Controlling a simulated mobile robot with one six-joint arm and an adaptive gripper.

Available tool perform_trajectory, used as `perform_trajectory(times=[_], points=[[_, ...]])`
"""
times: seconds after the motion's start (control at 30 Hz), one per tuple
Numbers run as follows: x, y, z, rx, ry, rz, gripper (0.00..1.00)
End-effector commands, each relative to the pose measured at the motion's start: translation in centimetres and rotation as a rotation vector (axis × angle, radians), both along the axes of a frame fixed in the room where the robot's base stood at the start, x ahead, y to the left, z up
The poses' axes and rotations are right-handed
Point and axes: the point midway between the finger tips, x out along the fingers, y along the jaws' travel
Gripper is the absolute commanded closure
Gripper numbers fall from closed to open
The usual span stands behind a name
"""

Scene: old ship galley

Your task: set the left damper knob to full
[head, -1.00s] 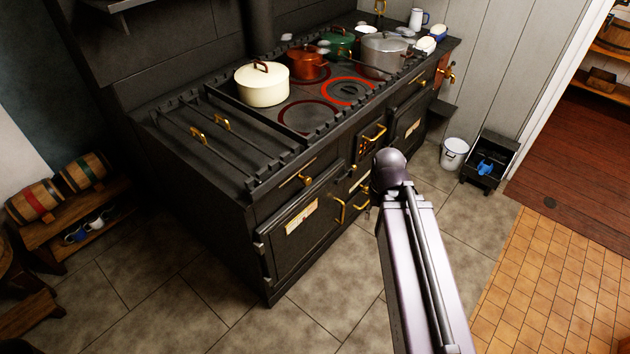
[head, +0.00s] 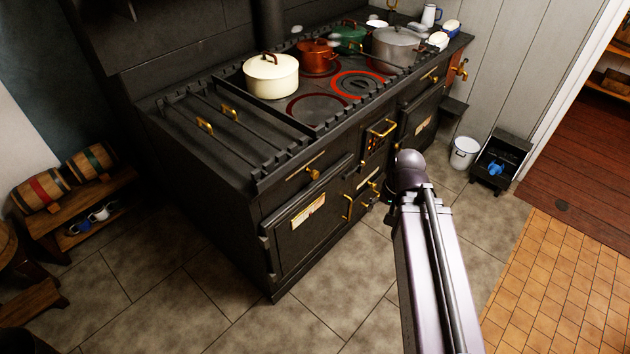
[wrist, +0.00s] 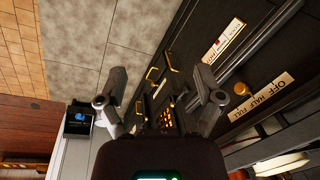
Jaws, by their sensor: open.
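The left damper knob (head: 313,174) is a small brass knob on the stove's front, above the left oven door. In the wrist view the knob (wrist: 240,88) stands just right of my right finger, beside a cream plate (wrist: 262,95) marked OFF, HALF, FULL. It looks nearer FULL than OFF, but I cannot tell its exact setting. My gripper (wrist: 160,98) is open and empty, its fingers wide apart, with the knob outside them. In the head view my arm stands right of the knob and the gripper cannot be made out.
The black stove (head: 195,155) carries a cream pot (head: 271,78), a copper pot (head: 318,60) and a grey pot (head: 397,49). A glowing ring (head: 358,85) is bare. Brass handles stick out of the front. A white bucket (head: 464,153) stands right. Tiled floor in front is clear.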

Motion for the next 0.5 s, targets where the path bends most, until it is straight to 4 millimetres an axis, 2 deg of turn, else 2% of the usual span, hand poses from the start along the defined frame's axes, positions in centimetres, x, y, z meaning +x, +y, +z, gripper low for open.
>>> perform_trajectory(times=[0.03,0.1,0.5], points=[[0.5,0.6,-1.7,0.037,-0.008,-0.037,0.15],[1.2,1.5,-2.8,0.100,-0.019,-0.100,0.15],[5.3,6.8,-7.7,0.517,-0.006,-0.505,0.15]])
